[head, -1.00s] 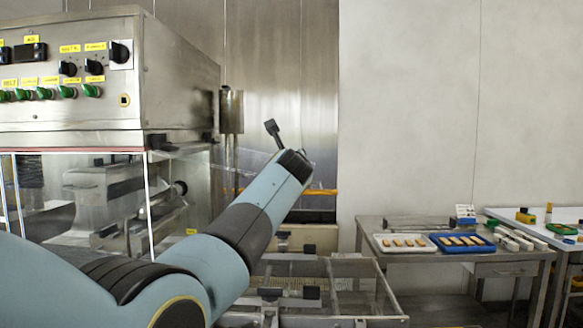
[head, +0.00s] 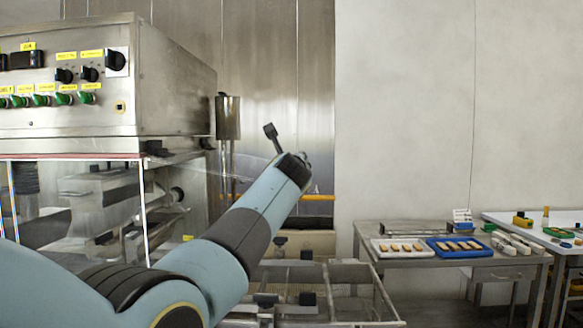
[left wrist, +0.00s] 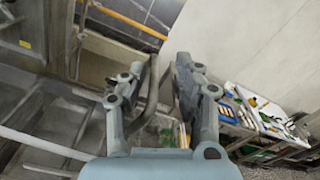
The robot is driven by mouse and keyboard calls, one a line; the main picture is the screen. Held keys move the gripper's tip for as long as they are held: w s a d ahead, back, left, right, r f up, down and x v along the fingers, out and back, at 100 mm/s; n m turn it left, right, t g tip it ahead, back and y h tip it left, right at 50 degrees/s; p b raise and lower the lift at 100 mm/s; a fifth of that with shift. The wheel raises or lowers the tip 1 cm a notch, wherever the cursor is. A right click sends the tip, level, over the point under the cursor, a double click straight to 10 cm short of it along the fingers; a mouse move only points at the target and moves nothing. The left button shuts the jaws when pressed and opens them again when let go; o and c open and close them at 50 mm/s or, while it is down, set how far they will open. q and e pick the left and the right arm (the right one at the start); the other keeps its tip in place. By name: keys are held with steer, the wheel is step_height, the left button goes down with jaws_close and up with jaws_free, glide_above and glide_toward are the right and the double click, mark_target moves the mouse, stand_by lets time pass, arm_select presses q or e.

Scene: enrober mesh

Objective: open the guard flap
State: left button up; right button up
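The guard flap (head: 215,170) seems to be the faint clear panel under the machine's control box, running out to the right towards my left wrist. Its edges are hard to make out, and I cannot tell its exact angle. My left arm reaches up across the middle of the head view, and its wrist hides most of the gripper. In the left wrist view the left gripper (left wrist: 152,95) has its fingers apart. A curved grey bar (left wrist: 152,85) shows between them, with a gap to the right finger; I cannot tell whether it touches the left one. My right gripper is not in view.
The steel control box (head: 175,75) stands at upper left. A metal frame (head: 345,295) lies low behind my arm. A steel table (head: 375,257) at right holds a white tray (head: 376,250) and a blue tray (head: 430,247) with bars. The pale wall is bare.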

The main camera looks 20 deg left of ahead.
arm_select(q)
steer(key=shift+s+a+f, duration=0.1)
steer(key=shift+s, duration=0.3)
steer(key=v, duration=0.6)
steer(key=shift+s+d, duration=0.35)
steer(key=shift+d, duration=0.05)
